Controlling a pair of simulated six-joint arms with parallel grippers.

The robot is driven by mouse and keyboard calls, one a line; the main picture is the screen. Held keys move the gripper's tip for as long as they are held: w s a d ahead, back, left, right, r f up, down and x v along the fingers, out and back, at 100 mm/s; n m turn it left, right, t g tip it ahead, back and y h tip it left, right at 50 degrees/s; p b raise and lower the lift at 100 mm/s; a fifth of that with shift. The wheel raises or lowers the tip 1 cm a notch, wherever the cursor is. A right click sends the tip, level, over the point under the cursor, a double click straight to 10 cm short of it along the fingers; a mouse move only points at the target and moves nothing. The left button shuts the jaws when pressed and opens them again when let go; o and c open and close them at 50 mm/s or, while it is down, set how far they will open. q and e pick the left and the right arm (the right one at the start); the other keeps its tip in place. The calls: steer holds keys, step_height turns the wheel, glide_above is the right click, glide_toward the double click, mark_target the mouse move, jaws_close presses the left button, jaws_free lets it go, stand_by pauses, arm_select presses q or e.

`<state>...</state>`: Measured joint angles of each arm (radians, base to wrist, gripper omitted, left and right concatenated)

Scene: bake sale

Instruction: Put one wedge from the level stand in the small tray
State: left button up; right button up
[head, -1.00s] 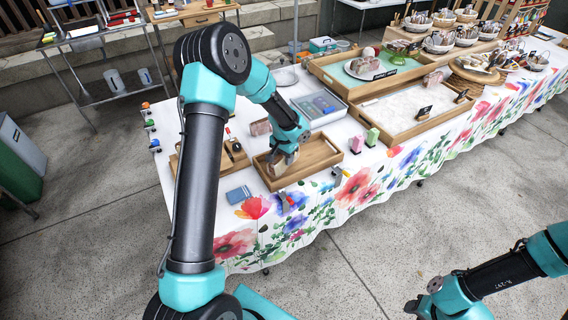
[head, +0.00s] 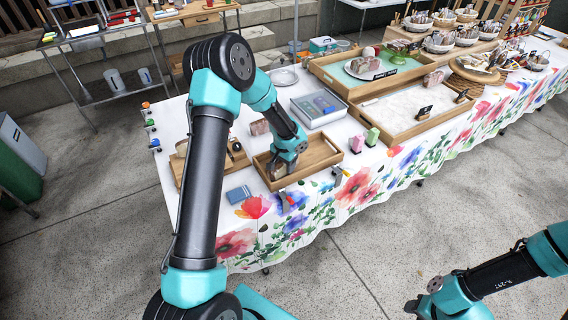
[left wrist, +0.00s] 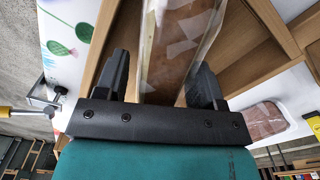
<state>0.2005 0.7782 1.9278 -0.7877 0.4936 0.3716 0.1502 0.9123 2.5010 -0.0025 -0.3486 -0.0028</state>
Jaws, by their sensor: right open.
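The small tray (head: 322,160) is wooden and low, on the near part of the table. My left gripper (head: 280,172) is down inside its left half. In the left wrist view, a brown wedge in clear wrap (left wrist: 172,45) is between the fingers of my left gripper (left wrist: 160,78), with the tray's wooden wall beside it. The wedge's contact with the tray floor is hidden. My right gripper (head: 420,305) is open and empty at the bottom edge, partly cut off.
A brown wedge (head: 260,127) stands just behind the small tray. A grey metal tray (head: 318,108) lies behind it, and pink and green bottles (head: 372,137) stand to its right. A blue block (head: 238,194) lies in front at left. A white-floored wooden tray (head: 400,105) is further right.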

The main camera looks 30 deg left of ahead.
arm_select(q)
steer(key=shift+o, duration=0.7)
step_height(320, 180, up, 12)
steer(key=shift+r, duration=0.15)
stand_by(0.6)
